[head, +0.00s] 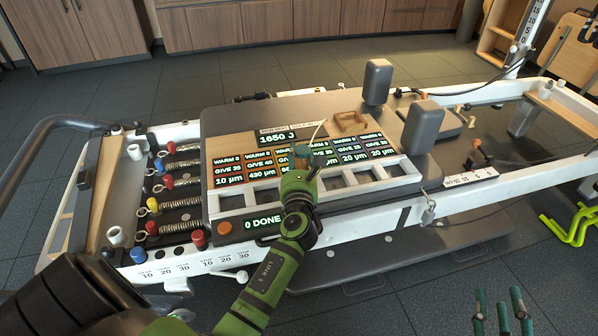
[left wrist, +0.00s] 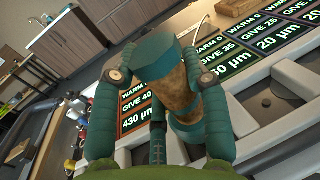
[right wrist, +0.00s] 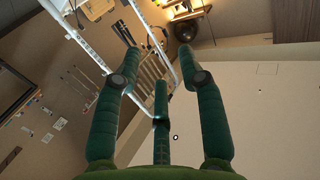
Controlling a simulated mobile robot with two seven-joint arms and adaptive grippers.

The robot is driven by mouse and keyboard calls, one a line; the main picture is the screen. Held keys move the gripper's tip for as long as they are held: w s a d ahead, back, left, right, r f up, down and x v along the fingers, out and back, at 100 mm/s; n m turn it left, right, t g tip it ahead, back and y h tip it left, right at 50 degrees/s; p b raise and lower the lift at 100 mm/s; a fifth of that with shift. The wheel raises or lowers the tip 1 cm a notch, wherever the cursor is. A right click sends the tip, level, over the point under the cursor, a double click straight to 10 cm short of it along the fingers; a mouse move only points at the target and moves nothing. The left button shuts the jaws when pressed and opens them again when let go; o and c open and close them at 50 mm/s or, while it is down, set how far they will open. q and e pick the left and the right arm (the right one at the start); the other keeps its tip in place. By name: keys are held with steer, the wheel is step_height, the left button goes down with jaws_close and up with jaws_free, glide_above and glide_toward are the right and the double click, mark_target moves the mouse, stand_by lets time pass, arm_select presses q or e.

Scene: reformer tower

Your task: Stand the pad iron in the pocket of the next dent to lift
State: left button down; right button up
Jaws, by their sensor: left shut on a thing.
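My left gripper (head: 301,168) is shut on the pad iron (left wrist: 180,85), a brown cylinder with a teal cap and a thin pale cord. It holds the iron over the middle of the console, in front of the display tiles (head: 262,162); whether the iron touches anything below is unclear. The tiles read WARM 0, GIVE values and µm depths, including 10, 430 and 20; the middle ones are partly covered. A row of square pockets (head: 231,203) runs along the console's front edge, the middle ones hidden by my gripper. My right gripper (head: 503,318) is open and empty at the lower right.
A wooden holder (head: 348,121) sits behind the tiles. Two grey padded blocks (head: 378,80) (head: 423,125) rise at the console's right. Springs and coloured knobs (head: 170,180) line the left. The display reads 1650 J, the lower strip 0 DONE.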

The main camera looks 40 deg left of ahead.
arm_select(q)
steer(key=shift+f+b, duration=0.75)
steer(key=shift+f, duration=0.15)
steer(key=shift+f+b, duration=0.65)
steer(key=shift+f, duration=0.2)
arm_select(e)
steer(key=s+a+r+n+t+y, duration=0.1)
steer(key=s+r+t+y, duration=0.2)
steer(key=r, duration=0.4)
steer(key=s+a+r+n+t+y, duration=0.2)
steer(key=s+r+t+y, duration=0.2)
steer(key=r, duration=0.4)
steer(key=shift+t, duration=0.3)
arm_select(q)
steer(key=shift+f, duration=0.1)
arm_select(e)
steer(key=shift+f+y, duration=0.1)
steer(key=shift+y, duration=0.2)
arm_select(q)
steer(key=c, duration=0.6)
jaws_free()
steer(key=shift+f, duration=0.1)
arm_select(e)
steer(key=shift+s+d, duration=0.1)
steer(key=shift+s, duration=0.05)
